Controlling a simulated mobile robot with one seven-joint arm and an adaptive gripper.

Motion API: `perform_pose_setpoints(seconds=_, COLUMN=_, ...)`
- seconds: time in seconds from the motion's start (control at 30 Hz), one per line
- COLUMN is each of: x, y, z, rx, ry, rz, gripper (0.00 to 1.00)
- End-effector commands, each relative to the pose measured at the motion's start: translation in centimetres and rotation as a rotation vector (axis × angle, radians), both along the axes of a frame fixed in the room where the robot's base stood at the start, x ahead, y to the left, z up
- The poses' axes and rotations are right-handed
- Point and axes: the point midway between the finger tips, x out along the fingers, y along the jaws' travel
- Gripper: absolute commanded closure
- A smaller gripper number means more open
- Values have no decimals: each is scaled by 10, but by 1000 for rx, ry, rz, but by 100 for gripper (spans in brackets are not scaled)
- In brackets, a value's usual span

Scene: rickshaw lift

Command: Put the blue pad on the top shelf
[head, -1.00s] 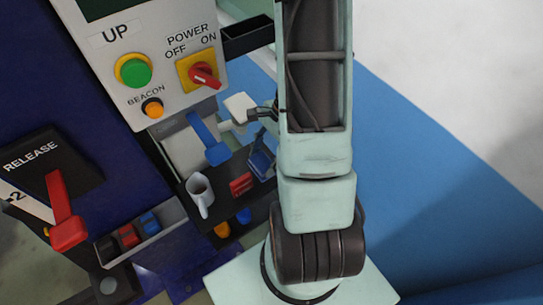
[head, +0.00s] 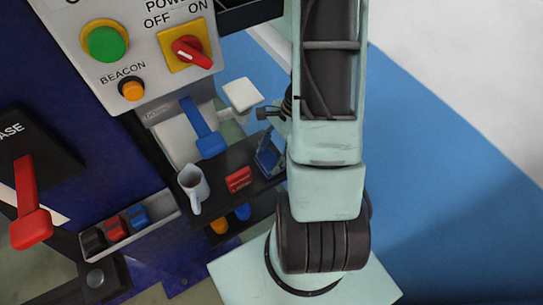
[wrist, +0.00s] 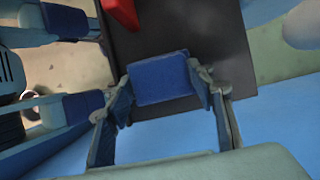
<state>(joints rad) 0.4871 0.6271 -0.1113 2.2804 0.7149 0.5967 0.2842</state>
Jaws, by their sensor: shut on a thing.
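The blue pad (wrist: 160,78) sits between the two fingertips of my gripper (wrist: 164,84) in the wrist view, and the gripper is shut on it. It overlaps a dark shelf in that view; I cannot tell whether it touches the surface. In the head view the blue pad (head: 268,158) shows at the right end of the dark shelf (head: 222,182), just right of a red block (head: 238,180). My arm hides most of the gripper there. The red block (wrist: 122,12) is partly in view at the top of the wrist view.
Orange and blue items (head: 242,212) show below the shelf. The control panel (head: 130,55), red release lever (head: 30,210) and a tray of small blocks (head: 162,213) are nearby. Blue floor (head: 430,150) lies to the right.

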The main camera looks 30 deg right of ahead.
Motion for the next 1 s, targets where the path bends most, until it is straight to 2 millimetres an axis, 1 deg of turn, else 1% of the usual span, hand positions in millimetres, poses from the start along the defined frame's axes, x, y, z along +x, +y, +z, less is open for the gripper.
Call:
perform_pose_setpoints(seconds=0.3, x=0, y=0, z=-3, rx=0, ry=-1, rz=0, gripper=73)
perform_pose_setpoints(seconds=0.33, x=0, y=0, z=-3, rx=0, ry=-1, rz=0, gripper=49)
perform_pose_setpoints(seconds=0.47, x=0, y=0, z=-1, rx=0, ry=-1, rz=0, gripper=35)
perform_pose_setpoints(seconds=0.5, x=0, y=0, z=-1, rx=0, ry=-1, rz=0, gripper=33)
perform_pose_setpoints(seconds=0.73, x=0, y=0, z=-1, rx=0, ry=-1, rz=0, gripper=33)
perform_pose_setpoints(seconds=0.83, x=0, y=0, z=2, rx=0, ry=-1, rz=0, gripper=33)
perform_pose_setpoints(seconds=0.93, x=2, y=-5, z=11, rx=-3, ry=-5, rz=0, gripper=33)
perform_pose_setpoints(seconds=1.0, x=2, y=-9, z=22, rx=-3, ry=-6, rz=0, gripper=33)
